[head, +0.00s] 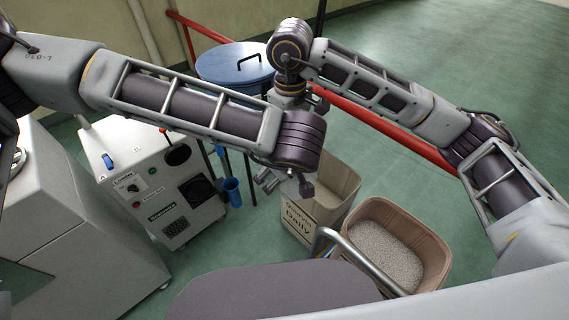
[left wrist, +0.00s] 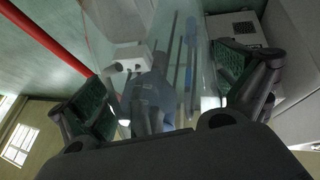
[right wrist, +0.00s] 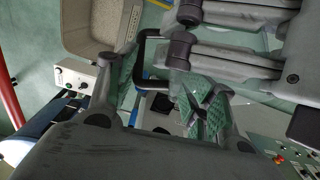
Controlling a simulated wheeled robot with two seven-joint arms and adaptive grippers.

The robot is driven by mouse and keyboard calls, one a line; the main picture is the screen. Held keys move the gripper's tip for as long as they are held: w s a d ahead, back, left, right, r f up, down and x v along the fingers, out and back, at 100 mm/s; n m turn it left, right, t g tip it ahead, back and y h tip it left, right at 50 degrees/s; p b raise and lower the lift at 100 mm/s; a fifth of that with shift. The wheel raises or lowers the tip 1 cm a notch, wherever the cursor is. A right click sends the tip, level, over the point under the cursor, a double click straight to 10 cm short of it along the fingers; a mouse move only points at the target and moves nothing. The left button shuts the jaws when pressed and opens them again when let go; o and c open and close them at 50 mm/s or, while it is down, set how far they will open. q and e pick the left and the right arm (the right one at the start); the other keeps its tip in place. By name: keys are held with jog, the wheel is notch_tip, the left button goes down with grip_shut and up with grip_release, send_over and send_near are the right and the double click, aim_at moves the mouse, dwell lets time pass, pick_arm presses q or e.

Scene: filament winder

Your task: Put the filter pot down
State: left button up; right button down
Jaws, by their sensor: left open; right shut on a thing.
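A clear, see-through body, apparently the filter pot (left wrist: 175,60), shows between the fingers of my open left gripper (left wrist: 165,92) in the left wrist view. Its outline is faint, and I cannot tell whether those fingers touch it. In the head view my left gripper (head: 285,181) hangs near the labelled carton. My right gripper (head: 300,103) is at the top centre, largely covered by its wrist and my left arm. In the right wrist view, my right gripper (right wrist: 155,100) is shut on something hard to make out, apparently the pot. I cannot make out the pot in the head view.
A labelled carton (head: 300,223) and a bin of pale pellets (head: 430,240) stand at the centre right. A blue-lidded drum (head: 225,65) and red rail (head: 400,140) lie behind. Green floor is clear upper right.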

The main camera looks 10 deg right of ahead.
pick_arm(q)
jog(key=c, duration=0.9)
pick_arm(e)
jog(key=shift+c, duration=2.4)
grip_release()
jog(key=shift+r, duration=0.1)
notch_tip(320, 180, up, 12)
jog(key=shift+a, duration=0.1)
